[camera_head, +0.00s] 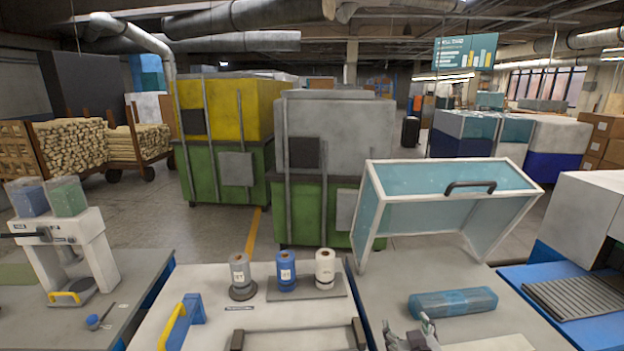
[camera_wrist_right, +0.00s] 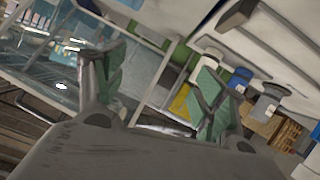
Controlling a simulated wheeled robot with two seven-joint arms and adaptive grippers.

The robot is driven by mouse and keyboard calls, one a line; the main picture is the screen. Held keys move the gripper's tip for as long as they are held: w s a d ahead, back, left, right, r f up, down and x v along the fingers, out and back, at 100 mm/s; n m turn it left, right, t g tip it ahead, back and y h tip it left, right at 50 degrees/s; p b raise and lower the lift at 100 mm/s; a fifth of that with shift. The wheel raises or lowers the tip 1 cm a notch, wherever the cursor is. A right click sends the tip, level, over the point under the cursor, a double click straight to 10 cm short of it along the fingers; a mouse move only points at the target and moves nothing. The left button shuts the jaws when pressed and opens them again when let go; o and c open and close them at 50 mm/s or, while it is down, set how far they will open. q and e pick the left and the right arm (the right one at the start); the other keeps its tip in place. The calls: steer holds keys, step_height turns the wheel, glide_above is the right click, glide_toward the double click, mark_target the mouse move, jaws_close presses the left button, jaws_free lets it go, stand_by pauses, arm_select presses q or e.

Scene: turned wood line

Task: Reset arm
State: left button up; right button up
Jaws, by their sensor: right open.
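My right gripper (camera_head: 409,334) shows at the bottom edge of the head view, over the right worktable (camera_head: 375,290). In the right wrist view my right gripper (camera_wrist_right: 160,92) has its two green-padded fingers spread apart with nothing between them. It is in front of a blue translucent box (camera_head: 453,303) on that table, apart from it as far as I can tell. My left gripper shows in neither view.
A clear teal hood (camera_head: 450,178) with a black handle stands tilted open behind the box. Grey, blue (camera_head: 286,272) and white (camera_head: 325,268) spools stand on the middle table. A white press (camera_head: 75,250) stands left; a blue-edged machine (camera_head: 585,225) stands right.

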steer(key=s+f+g+y, duration=0.1)
steer(key=s+f+g, duration=0.5)
steer(key=s, duration=0.4)
steer(key=s+f+g+y, duration=0.1)
steer(key=s+f+g, duration=0.3)
steer(key=s+f, duration=0.45)
step_height(320, 180, down, 36)
steer(key=s+g+b, duration=0.1)
steer(key=s+b, duration=0.2)
steer(key=b, duration=0.2)
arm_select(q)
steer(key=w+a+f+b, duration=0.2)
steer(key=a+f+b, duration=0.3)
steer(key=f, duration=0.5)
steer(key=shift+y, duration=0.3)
arm_select(e)
steer(key=s+d+f, duration=0.3)
steer(key=s+f, duration=0.7)
steer(key=f, duration=0.2)
steer(key=s+d+f+n+g, duration=0.1)
steer(key=s+d+f, duration=0.3)
steer(key=s+f, duration=0.7)
step_height(320, 180, down, 3)
steer(key=shift+s+d+r+h, duration=0.2)
steer(key=shift+s+d+h, duration=0.05)
steer(key=shift+h, duration=0.15)
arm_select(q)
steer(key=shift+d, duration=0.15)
